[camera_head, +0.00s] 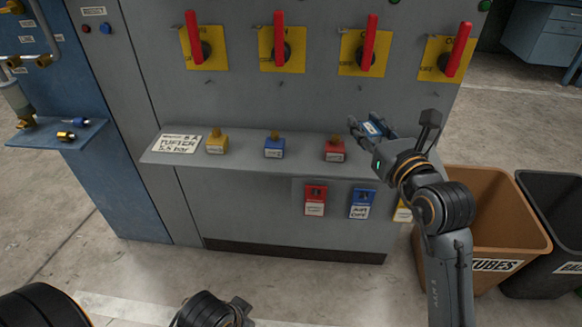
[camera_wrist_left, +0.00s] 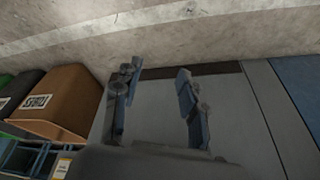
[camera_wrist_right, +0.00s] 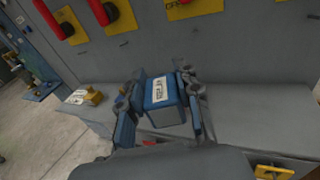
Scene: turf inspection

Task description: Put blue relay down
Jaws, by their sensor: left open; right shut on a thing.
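The blue relay (camera_wrist_right: 162,92), a blue block with a white label, sits between the fingers of my right gripper (camera_wrist_right: 162,98). In the head view the relay (camera_head: 374,129) shows at the right end of the grey shelf (camera_head: 240,169), held over or near it; I cannot tell whether it touches. My right gripper (camera_head: 368,128) is shut on it. My left gripper (camera_wrist_left: 155,85) is open and empty, low in front of the cabinet; the head view shows part of it (camera_head: 238,309) at the bottom edge.
On the shelf stand a yellow block (camera_head: 216,145), a second blue block (camera_head: 275,148) and a red block (camera_head: 334,151), beside a white card (camera_head: 178,143). Red (camera_head: 315,198) and blue (camera_head: 362,203) tagged pieces sit below. Red-handled switches are above. A brown bin (camera_head: 536,243) stands right.

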